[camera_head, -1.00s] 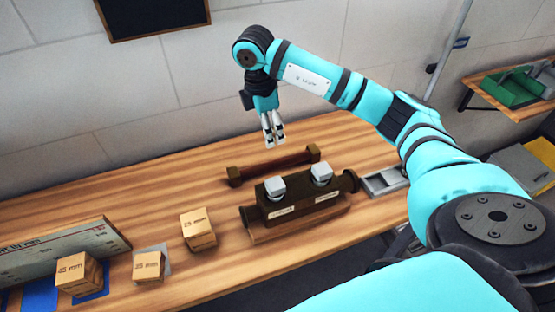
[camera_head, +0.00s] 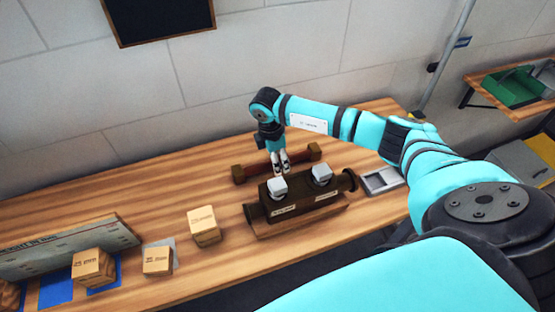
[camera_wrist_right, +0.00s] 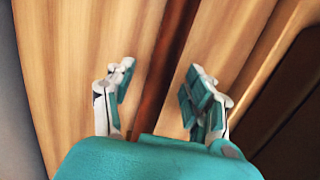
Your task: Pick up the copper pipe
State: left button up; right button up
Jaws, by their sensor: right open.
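The copper pipe (camera_head: 258,168) is a reddish-brown rod lying across two dark end blocks, behind the dark model on the bench. In the right wrist view the pipe (camera_wrist_right: 164,75) runs lengthwise between my fingers. My right gripper (camera_head: 280,163) points down at the middle of the pipe. It is open, with one finger on each side of the pipe in the wrist view (camera_wrist_right: 158,92). I cannot tell how far the fingertips are above it. My left gripper is not in view.
Just in front of the pipe stands a dark brown model (camera_head: 300,205) with two grey-white blocks on top. Wooden blocks (camera_head: 203,225) and a long grey board (camera_head: 65,248) are at the left. A grey metal tray (camera_head: 383,180) lies at the right. The bench's left rear is clear.

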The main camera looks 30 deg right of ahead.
grip_shut()
dwell(0.3)
jog(key=shift+w+r, duration=0.1)
jog(key=shift+r, duration=0.05)
